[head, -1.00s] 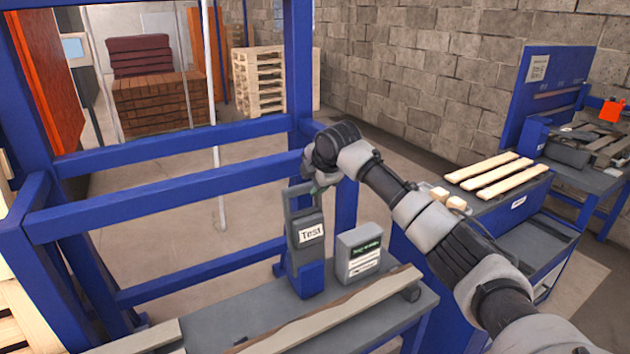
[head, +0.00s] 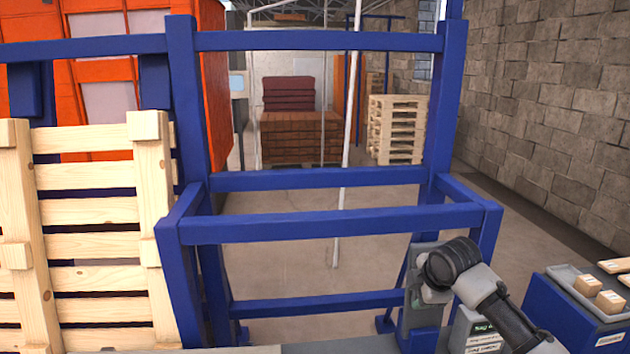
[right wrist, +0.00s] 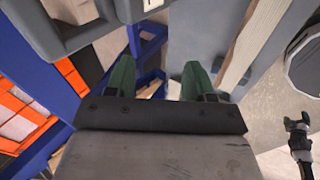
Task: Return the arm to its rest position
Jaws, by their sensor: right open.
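My right arm (head: 490,295) comes in from the lower right of the head view. Its wrist is in front of the grey and blue test stand, and the right gripper's fingers are mostly hidden there. In the right wrist view my right gripper (right wrist: 158,82) has its two green fingers apart with nothing between them. A dark arm end (right wrist: 298,128), apparently my left gripper, shows small at the right edge of that view; its jaws are too small to read. My left arm is not in the head view.
A blue frame (head: 340,225) spans the middle, close to my right wrist. A wooden pallet (head: 95,210) stands upright at the left. A small labelled grey box (head: 478,335) is beside the arm. A blue bench with a tray of wood blocks (head: 600,300) is at the right.

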